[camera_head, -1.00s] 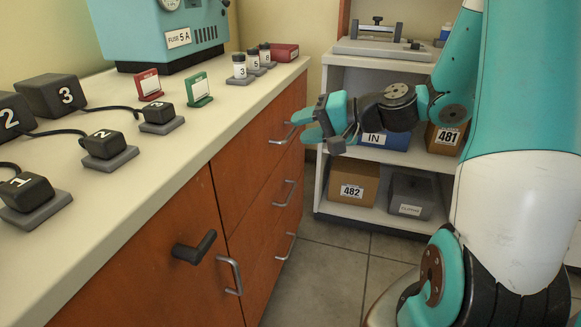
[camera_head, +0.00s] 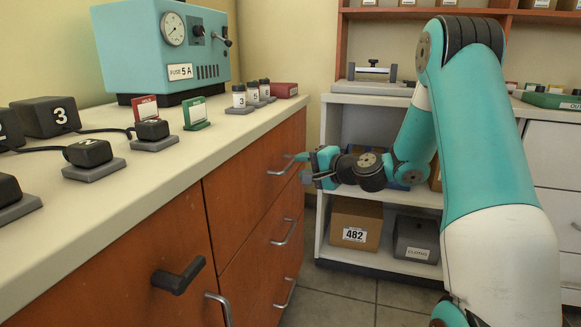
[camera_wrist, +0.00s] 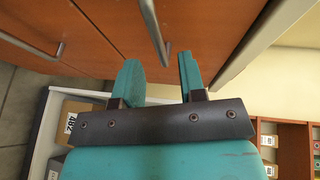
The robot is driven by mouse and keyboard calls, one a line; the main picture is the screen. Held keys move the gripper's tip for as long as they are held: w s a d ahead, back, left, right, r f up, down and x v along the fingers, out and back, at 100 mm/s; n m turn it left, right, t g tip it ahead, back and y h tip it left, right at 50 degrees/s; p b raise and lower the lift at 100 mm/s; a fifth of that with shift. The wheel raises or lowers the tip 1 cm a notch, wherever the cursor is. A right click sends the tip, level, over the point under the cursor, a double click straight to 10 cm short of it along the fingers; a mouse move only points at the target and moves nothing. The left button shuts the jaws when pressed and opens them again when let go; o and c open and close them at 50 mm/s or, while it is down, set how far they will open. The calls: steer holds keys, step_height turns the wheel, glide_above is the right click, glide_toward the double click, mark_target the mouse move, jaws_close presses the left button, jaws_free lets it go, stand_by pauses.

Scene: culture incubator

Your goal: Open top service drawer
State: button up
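The top service drawer (camera_head: 252,168) is a closed orange-brown front under the counter, with a metal bar handle (camera_head: 283,165). My gripper (camera_head: 303,168) is level with this handle, close to its right side. In the wrist view, my two teal fingers (camera_wrist: 158,68) are apart with nothing between them. The top drawer handle (camera_wrist: 154,30) lies just beyond the fingertips, in line with the gap. I cannot tell from the head view whether a finger touches it.
A middle handle (camera_head: 285,232) and a lower handle (camera_head: 287,293) sit below. A black lever (camera_head: 178,276) sticks out of the cabinet door at left. The counter edge (camera_head: 245,130) overhangs the drawers. A white shelf unit (camera_head: 330,160) stands behind my gripper.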

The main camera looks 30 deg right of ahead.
mark_target(292, 164)
steer(key=x, duration=0.5)
steer(key=shift+w+a, duration=0.1)
jaws_close()
